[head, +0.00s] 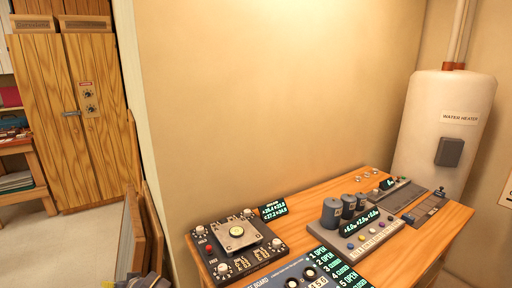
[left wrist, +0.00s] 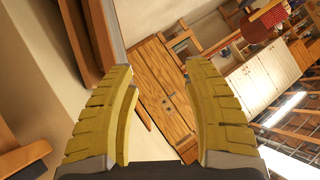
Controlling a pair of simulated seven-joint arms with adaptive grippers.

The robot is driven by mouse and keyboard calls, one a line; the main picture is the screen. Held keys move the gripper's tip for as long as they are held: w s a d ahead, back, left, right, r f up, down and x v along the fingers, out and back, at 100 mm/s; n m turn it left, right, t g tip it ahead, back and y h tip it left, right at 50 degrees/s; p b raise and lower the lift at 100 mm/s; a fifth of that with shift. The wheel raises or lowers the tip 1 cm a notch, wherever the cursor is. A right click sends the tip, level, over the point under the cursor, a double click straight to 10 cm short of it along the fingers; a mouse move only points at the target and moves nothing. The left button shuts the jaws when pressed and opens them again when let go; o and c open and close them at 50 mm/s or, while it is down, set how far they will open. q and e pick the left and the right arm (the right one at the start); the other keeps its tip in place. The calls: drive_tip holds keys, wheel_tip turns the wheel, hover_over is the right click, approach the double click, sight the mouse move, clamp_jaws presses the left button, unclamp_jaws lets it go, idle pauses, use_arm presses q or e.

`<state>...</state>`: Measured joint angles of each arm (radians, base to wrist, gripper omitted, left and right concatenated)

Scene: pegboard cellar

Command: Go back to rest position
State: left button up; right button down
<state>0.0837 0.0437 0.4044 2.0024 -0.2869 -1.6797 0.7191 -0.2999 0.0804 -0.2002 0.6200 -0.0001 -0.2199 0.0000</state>
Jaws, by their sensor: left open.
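My left gripper (left wrist: 159,68) is open and empty in the left wrist view, its two ridged yellow fingers spread wide apart. Nothing is between the fingers except the distant room, seen tilted. In the head view, a small grey and yellow part at the bottom edge, left of the table, looks like my left gripper, mostly cut off by the frame. My right gripper shows in neither view.
A wooden table (head: 318,193) carries a black knob panel (head: 262,254), a grey device with dark cylinders (head: 334,212) and other panels. A white water heater (head: 440,100) stands behind it. Leaning boards (head: 134,235) are left of the table. A wooden cabinet (head: 45,150) stands far left.

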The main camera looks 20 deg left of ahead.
use_arm(q)
drive_tip(key=s+d+f+m+t+h, duration=0.2)
drive_tip(key=s+d+m, duration=0.3)
drive_tip(key=d, duration=0.4)
drive_tip(key=s+d+f+m+t+h, duration=0.1)
drive_tip(key=s+d+f+m+h, duration=0.2)
drive_tip(key=s+d+m, duration=0.45)
drive_tip(key=s+d+f+m+t+h, duration=0.2)
drive_tip(key=d+m, duration=0.2)
drive_tip(key=d, duration=0.7)
drive_tip(key=s+d+f+g+h, duration=0.1)
drive_tip(key=d+f, duration=0.1)
drive_tip(key=f, duration=0.9)
drive_tip(key=s+d+f+n+g+h, duration=0.1)
drive_tip(key=d+f, duration=0.1)
drive_tip(key=f, duration=0.8)
drive_tip(key=s+d+f+g+h, duration=0.1)
drive_tip(key=s+d+f, duration=0.1)
drive_tip(key=f, duration=0.9)
drive_tip(key=s+f+n+g+h, duration=0.1)
drive_tip(key=s+f+n+g, duration=0.2)
drive_tip(key=s+f, duration=1.6)
drive_tip(key=shift+s+a+f+h, duration=0.3)
drive_tip(key=shift+s+h, duration=0.1)
drive_tip(key=shift+s, duration=0.55)
